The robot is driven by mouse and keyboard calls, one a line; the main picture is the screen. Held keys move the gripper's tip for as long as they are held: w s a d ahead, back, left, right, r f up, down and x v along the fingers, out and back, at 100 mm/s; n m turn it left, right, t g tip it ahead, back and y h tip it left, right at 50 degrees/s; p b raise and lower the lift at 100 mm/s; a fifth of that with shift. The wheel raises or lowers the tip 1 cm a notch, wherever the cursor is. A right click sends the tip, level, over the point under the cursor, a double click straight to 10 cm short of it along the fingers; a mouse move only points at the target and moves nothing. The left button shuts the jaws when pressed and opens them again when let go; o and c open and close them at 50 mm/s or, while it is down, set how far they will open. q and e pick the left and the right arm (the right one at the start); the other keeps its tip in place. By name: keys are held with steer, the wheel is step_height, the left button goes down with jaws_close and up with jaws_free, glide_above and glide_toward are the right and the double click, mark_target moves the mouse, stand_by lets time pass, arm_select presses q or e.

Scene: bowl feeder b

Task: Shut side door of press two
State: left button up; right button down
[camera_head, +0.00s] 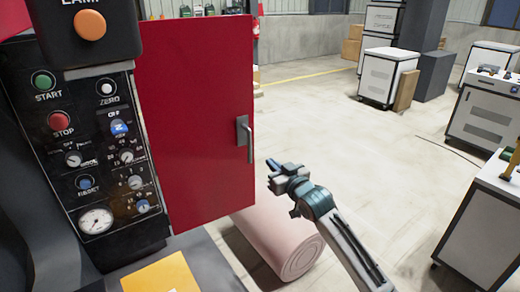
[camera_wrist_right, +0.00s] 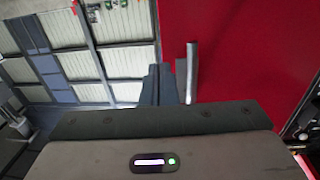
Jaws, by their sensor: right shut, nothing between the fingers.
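The red side door (camera_head: 195,110) of the press stands open, swung out to the right of the black control panel. A grey bar handle (camera_head: 246,138) is upright near the door's free edge. My right gripper (camera_head: 272,165) is shut and empty, just right of and below the handle, seemingly apart from it. In the right wrist view the shut fingers (camera_wrist_right: 158,85) show beside the handle (camera_wrist_right: 191,72), with the red door (camera_wrist_right: 245,55) filling the right side. My left gripper is not in view.
The control panel (camera_head: 100,150) with buttons and a gauge is at the left. A pink roll (camera_head: 275,245) lies on the floor below the door. White cabinets (camera_head: 387,75) stand at the back and right. Open floor lies between.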

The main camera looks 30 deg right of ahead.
steer(key=w+p, duration=0.2)
steer(key=w, duration=0.6)
steer(key=shift+a, duration=0.3)
